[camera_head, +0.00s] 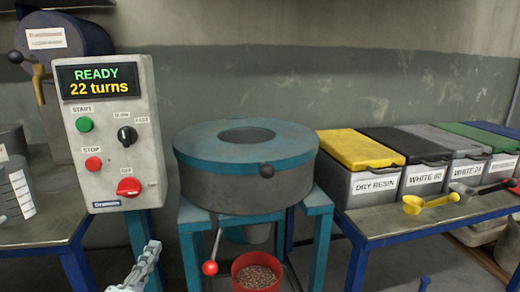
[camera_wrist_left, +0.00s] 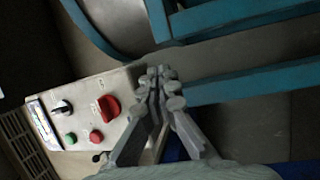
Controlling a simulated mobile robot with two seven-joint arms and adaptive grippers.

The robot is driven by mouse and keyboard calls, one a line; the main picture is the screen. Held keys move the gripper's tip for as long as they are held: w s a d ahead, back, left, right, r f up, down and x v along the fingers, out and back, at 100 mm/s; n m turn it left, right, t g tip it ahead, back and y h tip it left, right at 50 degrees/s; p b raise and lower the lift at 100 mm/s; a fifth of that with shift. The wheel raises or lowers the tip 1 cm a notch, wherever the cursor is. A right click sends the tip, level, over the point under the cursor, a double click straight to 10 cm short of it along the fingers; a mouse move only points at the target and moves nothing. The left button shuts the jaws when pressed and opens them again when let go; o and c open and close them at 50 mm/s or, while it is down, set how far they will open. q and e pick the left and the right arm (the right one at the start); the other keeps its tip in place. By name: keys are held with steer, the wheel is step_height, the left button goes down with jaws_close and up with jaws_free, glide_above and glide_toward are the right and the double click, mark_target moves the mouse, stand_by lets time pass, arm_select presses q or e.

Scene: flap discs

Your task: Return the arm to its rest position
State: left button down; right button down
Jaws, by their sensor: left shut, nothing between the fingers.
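My left gripper (camera_head: 148,250) shows at the bottom of the head view, low in front of the blue stand and below the control box. It also shows in the left wrist view (camera_wrist_left: 160,78), with its fingers together and nothing between them. The control box (camera_head: 108,180) reads "READY 22 turns" and carries a green button, a red button, a black knob and a red switch (camera_head: 129,187). The box also shows in the left wrist view (camera_wrist_left: 85,120), behind and left of the fingers.
A round grey drum with a blue lid (camera_head: 200,146) stands on a blue stand (camera_head: 318,200). A red bucket of granules (camera_head: 257,275) sits below it, beside a red-knobbed lever (camera_head: 210,267). Labelled bins (camera_head: 375,185) and yellow and black scoops stand on the right table (camera_head: 385,221).

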arm_select(q)
step_height(320, 180, down, 14)
steer(key=s+d+m+g, duration=0.2)
steer(key=s+m+g, duration=0.1)
steer(key=m+g, duration=0.3)
steer(key=s+a+f+m+g+y, duration=0.1)
steer(key=s+a+f+m+g, duration=0.2)
steer(key=s+f, duration=0.7)
steer(key=s+a+f+m+g+y, duration=0.2)
steer(key=s+f+m+g, duration=0.5)
steer(key=s+f+m, duration=0.1)
step_height(320, 180, down, 2)
steer(key=shift+s+a+f+g, duration=0.15)
steer(key=shift+s+a+g, duration=0.25)
steer(key=shift+s, duration=0.45)
arm_select(e)
steer(key=shift+s+d+r, duration=0.1)
steer(key=shift+d+r, duration=0.05)
steer(key=shift+r, duration=0.35)
